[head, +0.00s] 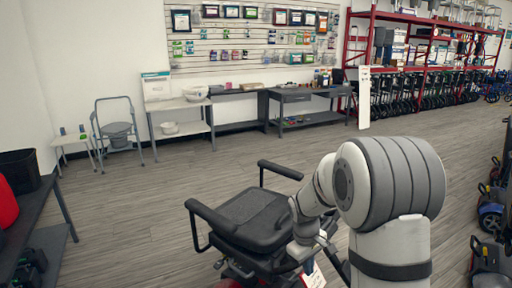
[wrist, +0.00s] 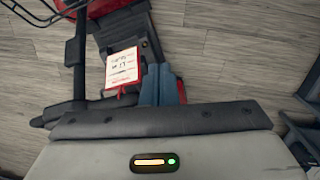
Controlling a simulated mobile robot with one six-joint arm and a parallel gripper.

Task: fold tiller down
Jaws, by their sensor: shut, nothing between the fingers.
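The scooter's dark padded seat (head: 262,217) with two armrests shows in the head view, left of my arm. In the wrist view, red bodywork (wrist: 95,8) and dark parts of the scooter show at top left. A dark post (wrist: 80,55) and a dark bar (wrist: 62,112) there look like the tiller, but I cannot tell its angle for certain. A white price tag (wrist: 122,67) with a red edge hangs beside them. My gripper (wrist: 161,72) is shut and empty, just right of the tag; I cannot tell whether it touches the scooter.
Grey wood-look floor (head: 110,215) is open behind and left of the scooter. A dark shelf (head: 35,215) stands at left. More scooters (head: 490,215) line the right edge. Benches (head: 300,98) and a red rack (head: 430,45) stand along the back.

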